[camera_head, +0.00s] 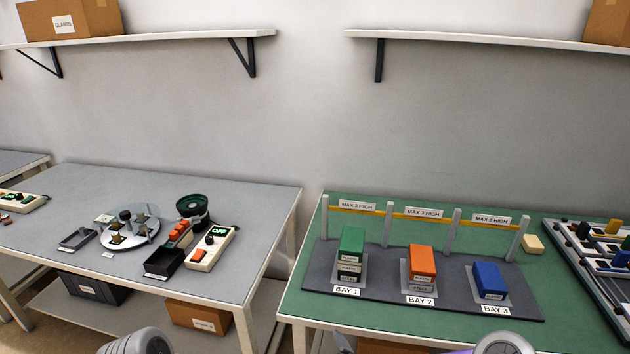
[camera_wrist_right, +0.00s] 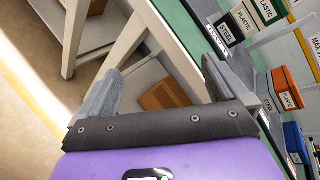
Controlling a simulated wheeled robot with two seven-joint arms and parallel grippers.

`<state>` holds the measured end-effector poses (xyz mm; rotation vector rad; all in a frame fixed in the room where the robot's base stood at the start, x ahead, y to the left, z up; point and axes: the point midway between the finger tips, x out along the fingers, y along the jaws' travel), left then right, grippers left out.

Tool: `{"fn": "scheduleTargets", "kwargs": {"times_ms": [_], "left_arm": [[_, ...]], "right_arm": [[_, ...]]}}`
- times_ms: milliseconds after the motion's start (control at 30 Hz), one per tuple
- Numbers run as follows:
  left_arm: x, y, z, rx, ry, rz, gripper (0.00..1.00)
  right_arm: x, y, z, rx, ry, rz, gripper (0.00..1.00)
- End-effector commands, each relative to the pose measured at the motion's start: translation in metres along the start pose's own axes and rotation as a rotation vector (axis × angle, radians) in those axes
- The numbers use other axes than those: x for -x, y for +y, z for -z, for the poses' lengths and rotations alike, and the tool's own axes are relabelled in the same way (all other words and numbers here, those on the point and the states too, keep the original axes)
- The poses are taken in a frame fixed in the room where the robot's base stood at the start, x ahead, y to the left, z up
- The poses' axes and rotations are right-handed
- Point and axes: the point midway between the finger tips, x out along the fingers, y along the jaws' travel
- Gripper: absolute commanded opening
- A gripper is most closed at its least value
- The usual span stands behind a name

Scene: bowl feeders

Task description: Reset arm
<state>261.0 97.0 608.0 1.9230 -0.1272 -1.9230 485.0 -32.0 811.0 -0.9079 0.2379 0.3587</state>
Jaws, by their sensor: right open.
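My right gripper (camera_wrist_right: 160,82) is open in the right wrist view, with its two grey fingers wide apart and nothing between them. It is beside the green table's edge, over a gap where the floor and a lower shelf show. In the head view a rounded grey part of my right arm (camera_head: 503,343) shows at the bottom edge. A similar part of my left arm (camera_head: 150,342) shows at the bottom left; the left gripper itself is out of view.
The green table (camera_head: 300,304) carries a dark rack (camera_head: 375,283) with green (camera_head: 351,242), orange (camera_head: 422,260) and blue (camera_head: 490,281) blocks in labelled bays. A grey table (camera_head: 90,190) at left holds a round feeder plate (camera_head: 130,236) and a switch box (camera_head: 212,248). A gap separates the tables.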

Motion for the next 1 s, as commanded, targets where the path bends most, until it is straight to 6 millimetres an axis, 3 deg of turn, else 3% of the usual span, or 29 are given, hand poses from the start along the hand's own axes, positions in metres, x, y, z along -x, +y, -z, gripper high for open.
{"fn": "scheduleTargets", "kwargs": {"times_ms": [167, 300, 400, 500, 633, 733, 1000], "left_arm": [[0.012, 0.004, 0.000, 0.000, 0.001, 0.000, 0.43], [0.019, 0.007, -0.001, 0.000, 0.001, 0.000, 0.43], [0.024, 0.009, -0.001, 0.000, 0.001, 0.000, 0.43], [0.027, 0.010, -0.001, 0.000, 0.001, 0.000, 0.43], [0.029, 0.011, -0.001, 0.000, 0.000, 0.000, 0.43], [0.029, 0.011, -0.001, 0.000, 0.001, 0.000, 0.43], [0.029, 0.011, -0.001, 0.000, 0.001, 0.000, 0.43]], "right_arm": [[0.021, 0.076, 0.044, 0.525, -0.044, -0.348, 1.00], [0.059, 0.127, 0.089, 0.908, -0.166, -0.636, 1.00], [0.092, 0.152, 0.119, 1.122, -0.289, -0.818, 1.00], [0.123, 0.166, 0.142, 1.266, -0.411, -0.957, 1.00], [0.149, 0.175, 0.160, 1.366, -0.526, -1.062, 1.00], [0.158, 0.177, 0.165, 1.395, -0.566, -1.092, 1.00], [0.158, 0.177, 0.165, 1.395, -0.566, -1.092, 1.00]]}}
